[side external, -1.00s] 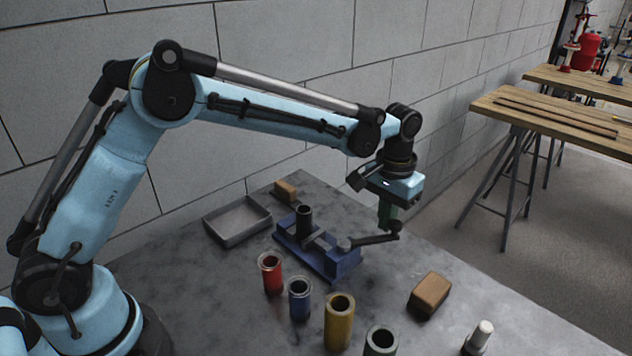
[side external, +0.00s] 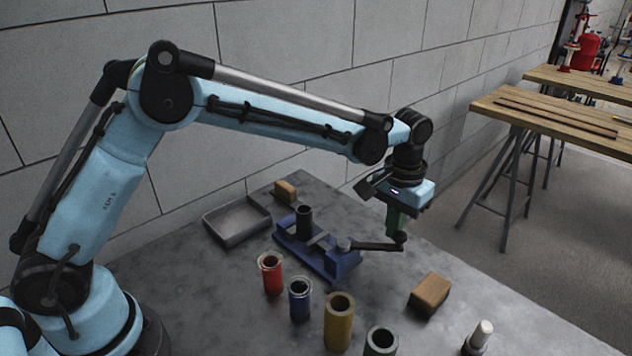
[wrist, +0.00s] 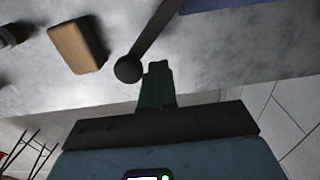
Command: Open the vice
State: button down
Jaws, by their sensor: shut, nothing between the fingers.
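The blue vice (side external: 335,264) stands on the grey table with a dark cylinder (side external: 305,221) upright in it. Its dark handle (side external: 375,246) sticks out to the right and ends in a round knob (side external: 400,237). My gripper (side external: 396,226) is shut and empty, pointing down right at the knob end. In the wrist view, the green fingers (wrist: 157,85) are together beside the knob (wrist: 128,69). I cannot tell whether they touch it. A bit of the blue vice (wrist: 215,4) shows at the top edge.
Red (side external: 271,273), blue (side external: 300,299), yellow (side external: 339,322) and green (side external: 381,341) cylinders stand in front of the vice. A brown block (side external: 430,294) lies to the right. A grey tray (side external: 237,222) and a small block (side external: 286,191) are behind.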

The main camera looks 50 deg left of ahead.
aim_at(401, 235)
jog(key=shift+s+d, duration=0.25)
jog(key=shift+d, duration=0.3)
jog(key=shift+s, duration=0.15)
jog(key=shift+s+d, duration=0.6)
jog(key=shift+d, duration=0.05)
jog(key=shift+s+d, duration=0.1)
jog(key=shift+s, duration=0.05)
jog(key=shift+s+d, duration=0.45)
jog(key=shift+s, duration=0.1)
jog(key=shift+s+d, duration=0.1)
